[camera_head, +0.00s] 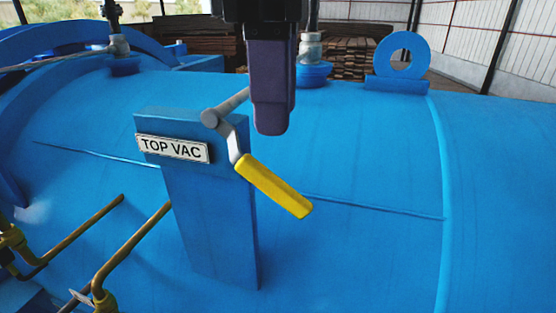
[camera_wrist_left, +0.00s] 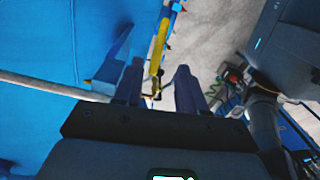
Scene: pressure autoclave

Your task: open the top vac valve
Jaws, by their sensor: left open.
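The blue valve post (camera_head: 208,215) stands on the blue vessel and carries a white "TOP VAC" plate (camera_head: 173,149). A grey crank at its top right ends in a yellow handle (camera_head: 273,187) that slants down to the right. My left gripper (camera_head: 272,125) hangs from the top of the head view, its dark purple finger just above and beside the crank, apart from the yellow grip. The left wrist view shows its two fingers spread (camera_wrist_left: 158,86). A yellow bar (camera_wrist_left: 158,47) shows beyond the gap; I cannot tell if it is the handle. My right gripper is not in view.
Brass-coloured pipes (camera_head: 130,240) rise at the lower left. A blue lifting ring (camera_head: 402,57) and a capped fitting (camera_head: 311,60) stand on the vessel behind. The vessel top (camera_head: 370,160) right of the handle is clear.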

